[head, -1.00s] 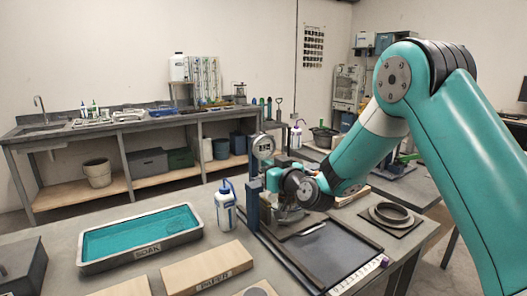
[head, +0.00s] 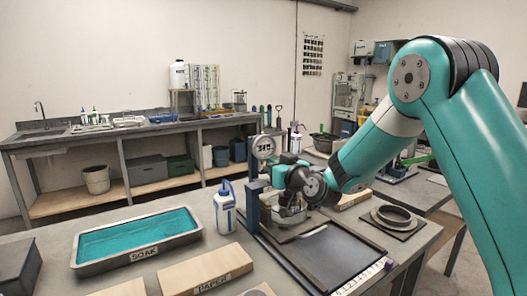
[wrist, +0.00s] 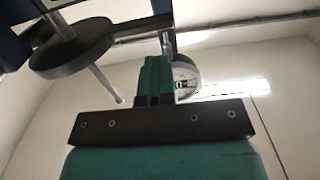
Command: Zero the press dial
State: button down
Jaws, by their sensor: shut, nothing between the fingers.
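The press dial (head: 263,147) is a round, pale-faced gauge at the top of the press's dark blue post (head: 252,207) in the head view. Its markings are too small to read. The dial also shows in the wrist view (wrist: 187,74), just right of my fingers and partly hidden behind them. My gripper (wrist: 154,62) is shut and empty, with its teal fingers together. In the head view my gripper (head: 284,164) is just right of and below the dial, partly hidden by my wrist. I cannot tell whether it touches the dial.
In the wrist view a dark disc (wrist: 72,50) with a pale rod hangs at the upper left, close to my fingers. A white and blue bottle (head: 225,210) stands left of the post. A SOAK tray (head: 142,257) and a PAPER block (head: 205,270) are farther left.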

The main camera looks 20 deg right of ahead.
jog(key=shift+w+d+r+t, duration=0.3)
jog(key=shift+w+d+r, duration=0.15)
jog(key=shift+d, duration=0.15)
jog(key=shift+f+b, duration=0.15)
jog(key=shift+b, duration=0.3)
jog(key=shift+d+f+b, duration=0.1)
jog(key=shift+f+b, duration=0.2)
jog(key=shift+b, duration=0.25)
jog(key=shift+s, duration=0.1)
jog(key=b+v, duration=0.5)
jog(key=shift+s+f, duration=0.15)
jog(key=shift+f, duration=0.1)
